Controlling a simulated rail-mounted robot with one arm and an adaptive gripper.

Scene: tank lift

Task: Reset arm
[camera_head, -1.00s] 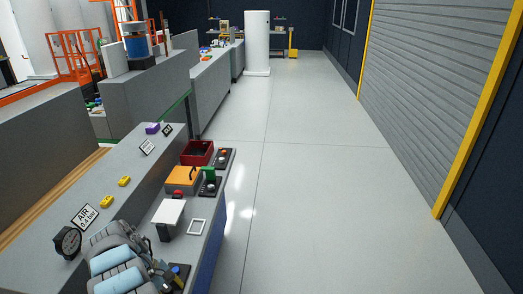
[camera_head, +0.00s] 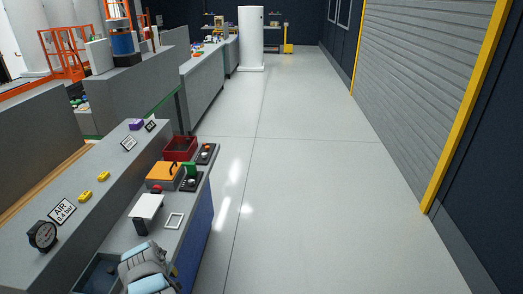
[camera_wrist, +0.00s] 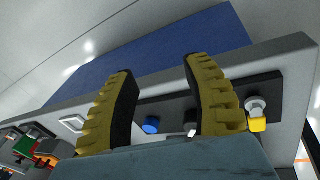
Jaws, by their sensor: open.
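My gripper (camera_wrist: 158,70) shows in the wrist view with its two yellow and black fingers spread apart and nothing between the tips. Behind the fingers is a dark panel (camera_wrist: 178,112) on the grey bench, with a blue knob (camera_wrist: 152,125) and a grey knob (camera_wrist: 191,129) between the fingers. A pale knob over a yellow piece (camera_wrist: 257,124) is just right of the right finger. In the head view my grey and light-blue arm (camera_head: 147,272) is at the bottom edge, over the bench; the fingers cannot be made out there.
The bench (camera_head: 95,232) carries a black gauge (camera_head: 42,235), a white-topped stand (camera_head: 147,206), a white frame (camera_head: 174,221), an orange box (camera_head: 162,175) and a red bin (camera_head: 180,148). A dark tray (camera_head: 92,275) is beside my arm. The floor (camera_head: 300,200) to the right is clear.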

